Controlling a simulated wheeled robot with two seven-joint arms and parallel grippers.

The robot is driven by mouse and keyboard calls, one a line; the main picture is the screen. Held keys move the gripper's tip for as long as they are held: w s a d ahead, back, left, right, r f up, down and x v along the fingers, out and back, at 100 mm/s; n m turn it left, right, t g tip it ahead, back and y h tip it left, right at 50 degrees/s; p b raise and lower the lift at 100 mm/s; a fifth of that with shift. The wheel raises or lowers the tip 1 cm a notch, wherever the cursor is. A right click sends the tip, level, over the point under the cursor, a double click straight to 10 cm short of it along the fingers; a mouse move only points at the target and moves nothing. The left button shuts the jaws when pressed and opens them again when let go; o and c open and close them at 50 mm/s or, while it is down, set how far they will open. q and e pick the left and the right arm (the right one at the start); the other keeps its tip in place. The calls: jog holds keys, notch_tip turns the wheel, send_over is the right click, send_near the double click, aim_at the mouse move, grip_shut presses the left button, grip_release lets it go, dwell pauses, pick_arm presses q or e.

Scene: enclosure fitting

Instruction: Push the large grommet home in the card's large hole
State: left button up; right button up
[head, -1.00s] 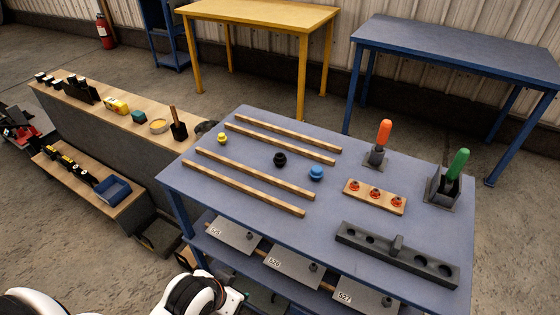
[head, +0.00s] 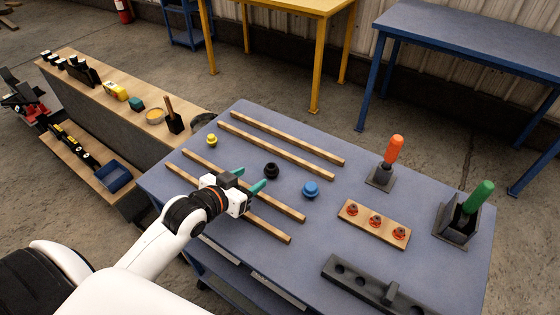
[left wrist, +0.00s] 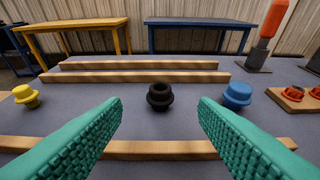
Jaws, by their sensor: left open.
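Three grommets stand on the blue table (head: 345,165): a small yellow one (head: 211,140), a black one (head: 271,170) and a blue one (head: 310,189). Black and blue look close in size; I cannot tell for sure which is the large one. My left gripper (head: 250,179) is open and empty, its teal fingers above the near wooden strips and pointing at the black grommet. In the left wrist view the black grommet (left wrist: 160,96) is centred between the fingertips and a little beyond them. No card with a large hole shows clearly. My right gripper is out of view.
Wooden strips (head: 280,145) lie in pairs behind and in front of the grommets. To the right are a board with orange-red pieces (head: 374,222), a dark holed block (head: 372,288), and orange-handled (head: 393,150) and green-handled (head: 478,197) tools in stands.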

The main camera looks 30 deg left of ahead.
aim_at(269, 169)
pick_arm(q)
jog(key=x, duration=0.4)
jog(key=shift+w+d+f+p, duration=0.1)
jog(key=shift+w+p, duration=0.2)
jog(key=shift+w, duration=0.1)
jog(key=shift+w+f, duration=0.15)
jog(key=shift+w, duration=0.15)
jog(key=shift+w+d+f, duration=0.1)
jog(key=shift+w+f, duration=0.2)
jog(key=shift+w, duration=0.35)
jog(key=x, duration=0.4)
jog(key=shift+s+f+p, duration=0.1)
jog(key=shift+f+p, duration=0.05)
jog(key=shift+p, duration=0.25)
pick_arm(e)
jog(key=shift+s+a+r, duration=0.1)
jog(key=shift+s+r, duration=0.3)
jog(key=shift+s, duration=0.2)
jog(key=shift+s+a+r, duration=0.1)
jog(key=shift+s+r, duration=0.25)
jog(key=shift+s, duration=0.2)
pick_arm(q)
jog(key=shift+s, duration=0.1)
jog(key=shift+c, duration=0.2)
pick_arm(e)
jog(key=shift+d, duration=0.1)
